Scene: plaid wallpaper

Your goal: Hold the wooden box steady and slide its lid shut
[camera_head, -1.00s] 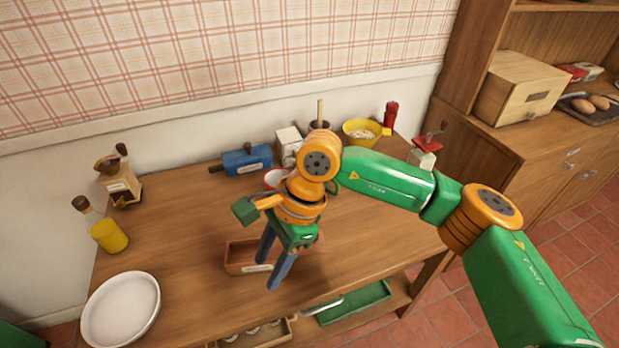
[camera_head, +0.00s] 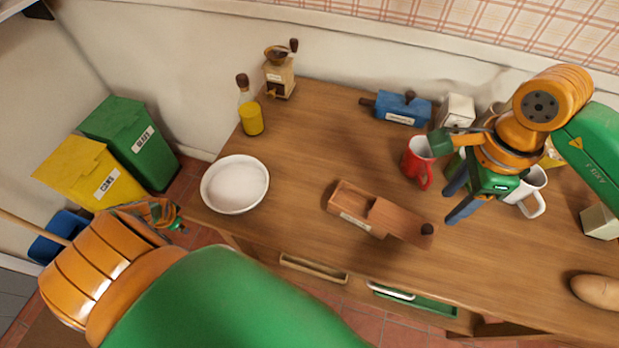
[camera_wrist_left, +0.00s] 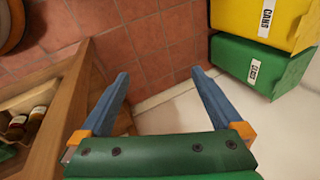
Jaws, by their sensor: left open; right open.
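The wooden box (camera_head: 345,205) sits near the table's front edge in the head view. Its lid (camera_head: 398,219) is slid to the right, covering the right part and sticking out past that end, with a dark knob (camera_head: 427,229) at its tip. The left part of the box is open. My right gripper (camera_head: 450,207) is open, up and to the right of the knob, apart from it. My left gripper (camera_wrist_left: 160,75) is open and empty in the left wrist view, above the floor; in the head view it is mostly hidden behind my arm, left of the table.
A red mug (camera_head: 416,166) and a white mug (camera_head: 531,190) stand close to my right gripper. A white bowl (camera_head: 235,184) stands at the table's left end. Yellow (camera_head: 88,172) and green (camera_head: 128,140) bins stand left of the table.

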